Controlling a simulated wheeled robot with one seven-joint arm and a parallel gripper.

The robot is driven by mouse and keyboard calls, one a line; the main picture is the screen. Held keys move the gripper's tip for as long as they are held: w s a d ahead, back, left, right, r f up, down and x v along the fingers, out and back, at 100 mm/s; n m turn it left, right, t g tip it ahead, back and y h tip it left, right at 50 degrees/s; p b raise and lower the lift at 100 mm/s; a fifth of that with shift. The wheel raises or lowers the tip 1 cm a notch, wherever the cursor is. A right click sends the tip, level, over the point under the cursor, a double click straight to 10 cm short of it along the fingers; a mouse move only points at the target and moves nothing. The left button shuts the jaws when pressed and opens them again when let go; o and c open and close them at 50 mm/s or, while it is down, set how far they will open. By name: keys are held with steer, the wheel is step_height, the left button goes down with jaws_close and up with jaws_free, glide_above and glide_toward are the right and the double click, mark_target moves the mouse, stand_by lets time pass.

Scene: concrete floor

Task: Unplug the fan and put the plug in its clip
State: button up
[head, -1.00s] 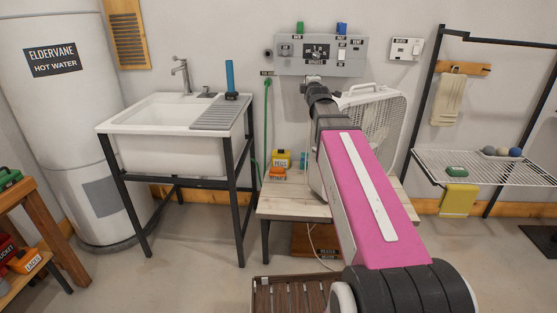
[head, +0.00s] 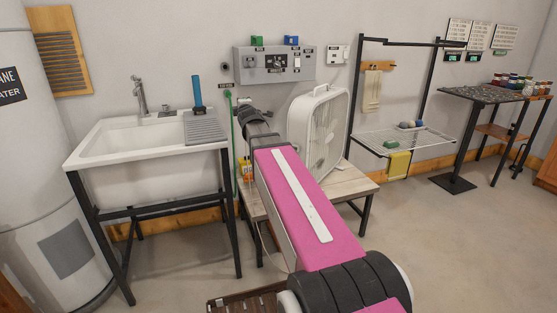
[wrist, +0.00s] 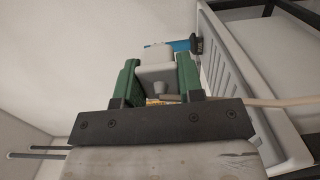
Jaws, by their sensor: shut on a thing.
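My gripper (wrist: 158,82) has green fingers and is shut on a pale grey plug (wrist: 157,70) in the wrist view. A pale cord (wrist: 265,102) runs off to the right behind the gripper's dark mount. In the head view my arm hides most of the gripper and the plug, between the sink and the fan. The white box fan (head: 322,130) stands upright on a low wooden table (head: 345,184). The grey outlet panel (head: 252,70) is on the wall above and behind. I cannot make out the plug's clip for certain.
A white sink (head: 125,150) on a black frame stands left, with a blue upright object (head: 197,92) on its drainboard. A green hose (head: 232,125) hangs between sink and table. A wire shelf (head: 385,142) is right. A slatted wooden crate (head: 225,303) lies low in front.

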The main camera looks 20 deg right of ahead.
steer(key=shift+a+f, duration=0.2)
steer(key=shift+f, duration=0.65)
steer(key=d+f+m+g+h, duration=0.3)
steer(key=d+f+m+h, duration=0.2)
steer(key=f, duration=0.7)
steer(key=s+d+f+m+g+h, duration=0.1)
steer(key=d+f+m+g+h, duration=0.3)
steer(key=d+f+h, duration=0.4)
steer(key=d+f+m, duration=0.1)
steer(key=d+f, duration=0.3)
steer(key=shift+d+f+h, duration=0.2)
steer(key=shift+f+h, duration=0.1)
steer(key=shift+h, duration=0.1)
steer(key=shift+x, duration=2.85)
steer(key=shift+x, duration=1.4)
